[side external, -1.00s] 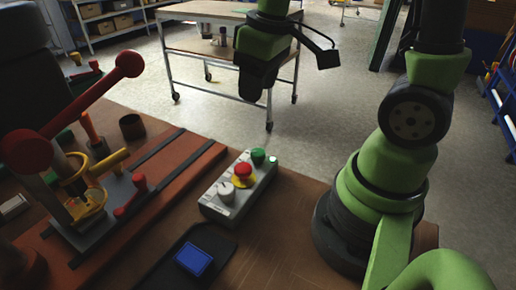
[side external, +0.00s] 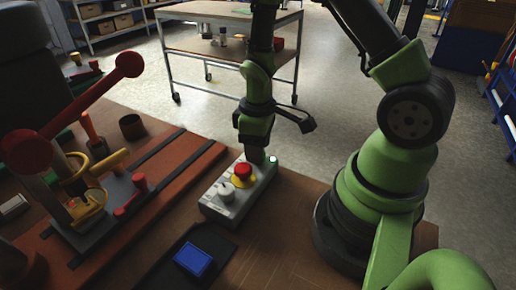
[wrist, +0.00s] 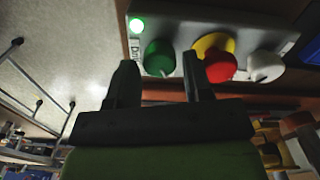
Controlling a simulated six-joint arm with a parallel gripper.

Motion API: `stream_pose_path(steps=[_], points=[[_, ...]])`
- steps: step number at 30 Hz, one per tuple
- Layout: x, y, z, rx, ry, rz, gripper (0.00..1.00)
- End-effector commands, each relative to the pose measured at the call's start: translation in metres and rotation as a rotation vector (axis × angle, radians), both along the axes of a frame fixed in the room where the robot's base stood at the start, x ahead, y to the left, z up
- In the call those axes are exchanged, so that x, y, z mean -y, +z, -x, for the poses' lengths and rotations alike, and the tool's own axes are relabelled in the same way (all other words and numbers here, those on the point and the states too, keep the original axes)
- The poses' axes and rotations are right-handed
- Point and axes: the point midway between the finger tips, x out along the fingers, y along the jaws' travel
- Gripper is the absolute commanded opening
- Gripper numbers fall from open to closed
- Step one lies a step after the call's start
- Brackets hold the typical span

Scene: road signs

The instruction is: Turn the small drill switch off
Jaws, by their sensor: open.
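The drill's switch box (side external: 235,207) is a grey box on the brown bench. It carries a red mushroom button (side external: 243,169) on a yellow collar and a pale knob (side external: 226,190). In the wrist view the box (wrist: 180,18) shows a partly hidden label, a lit green lamp (wrist: 137,25), a green button (wrist: 158,57), the red button (wrist: 220,66) and the pale knob (wrist: 265,66). My gripper (wrist: 160,64) is open and empty, its fingers on either side of the green button in that view. In the side view my gripper (side external: 257,156) hides that button; contact cannot be told.
A press with a red-knobbed lever (side external: 130,65) stands on the left of the bench. A dark pad with a blue screen (side external: 193,259) lies in front of the box. A wheeled trolley (side external: 215,45) stands on the floor behind.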

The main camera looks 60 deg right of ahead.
Motion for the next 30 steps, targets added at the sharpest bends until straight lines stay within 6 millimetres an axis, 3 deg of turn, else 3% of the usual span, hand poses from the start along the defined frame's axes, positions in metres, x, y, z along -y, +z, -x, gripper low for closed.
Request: stream_pose_path(steps=[13, 18, 30], points=[[0.0, -0.0108, 0.0, 0.001, -0.001, 0.0, 0.46], [-0.0001, -0.0106, 0.0, 0.001, 0.0, 0.0, 0.12], [-0.0002, -0.0103, 0.0002, 0.0, -0.067, 0.001, 0.12]])
